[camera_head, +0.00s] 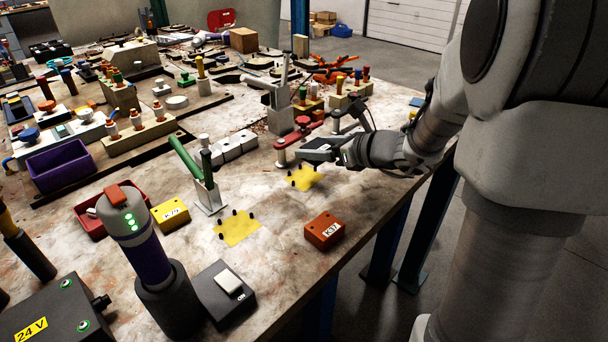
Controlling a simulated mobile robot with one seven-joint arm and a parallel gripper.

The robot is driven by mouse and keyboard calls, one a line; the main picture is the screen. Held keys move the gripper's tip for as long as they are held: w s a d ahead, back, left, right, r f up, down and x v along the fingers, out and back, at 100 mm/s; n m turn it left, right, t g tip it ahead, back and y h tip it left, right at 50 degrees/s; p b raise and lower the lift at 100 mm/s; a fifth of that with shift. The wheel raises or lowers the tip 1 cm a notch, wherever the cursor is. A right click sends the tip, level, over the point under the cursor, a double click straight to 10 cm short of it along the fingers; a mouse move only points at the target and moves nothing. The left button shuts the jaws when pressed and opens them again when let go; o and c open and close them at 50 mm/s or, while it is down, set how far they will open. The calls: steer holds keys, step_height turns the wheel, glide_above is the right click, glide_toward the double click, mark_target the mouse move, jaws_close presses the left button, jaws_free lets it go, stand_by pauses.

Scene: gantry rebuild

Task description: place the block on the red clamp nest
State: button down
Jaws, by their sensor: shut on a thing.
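My gripper (308,153) reaches in from the right, just above the table. It is shut on a grey piece, taken as the block, which is hard to tell apart from the fingers. The red clamp (296,136) stands just behind and left of the fingertips. Its nest is a yellow pad (305,179) with small black pins, lying on the table just below and in front of my gripper. The pad looks bare. Whether the held piece touches the clamp cannot be told.
A green-handled clamp (190,165) stands left, with another yellow pad (238,229) before it. An orange block (323,230) lies near the front edge, a yellow block (170,214) farther left. White blocks (234,146) sit behind. The table between the pads is clear.

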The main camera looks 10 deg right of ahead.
mark_target(305, 178)
steer(key=a, duration=0.1)
steer(key=a+f, duration=0.1)
steer(key=shift+w+a+f+b, duration=0.25)
steer(key=shift+w+a+b, duration=0.05)
steer(key=shift+w+b, duration=0.1)
steer(key=shift+f+b, duration=0.85)
steer(key=shift+f, duration=1.1)
steer(key=shift+f, duration=0.2)
jaws_free()
